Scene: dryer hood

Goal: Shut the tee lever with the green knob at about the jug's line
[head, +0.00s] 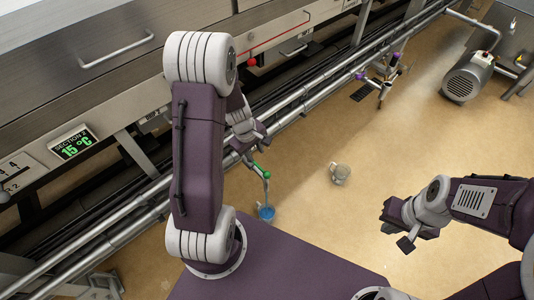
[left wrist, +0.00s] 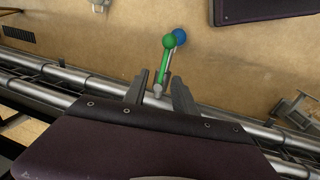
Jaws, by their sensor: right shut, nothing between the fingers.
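The green knob (head: 266,174) shows in the head view just below my left gripper (head: 246,146), beside the pipes. In the left wrist view, the green knob (left wrist: 169,42) tops a green lever rising from a grey pivot on the pipe. My left gripper (left wrist: 158,76) is open there, its fingers on either side of the lever's lower part; contact is unclear. A blue end (head: 266,212) lies below the green knob and shows as a blue ball (left wrist: 179,36) behind it. The pale jug (head: 340,173) stands on the floor to the right. My right gripper (head: 405,243) is shut and empty, well away.
Long pipes (head: 330,91) run diagonally along the steel machine. A tee with purple knobs (head: 384,82) stands farther up the line, and a red knob (head: 251,61) is on the machine. A motor (head: 467,78) sits at upper right. The tan floor around the jug is clear.

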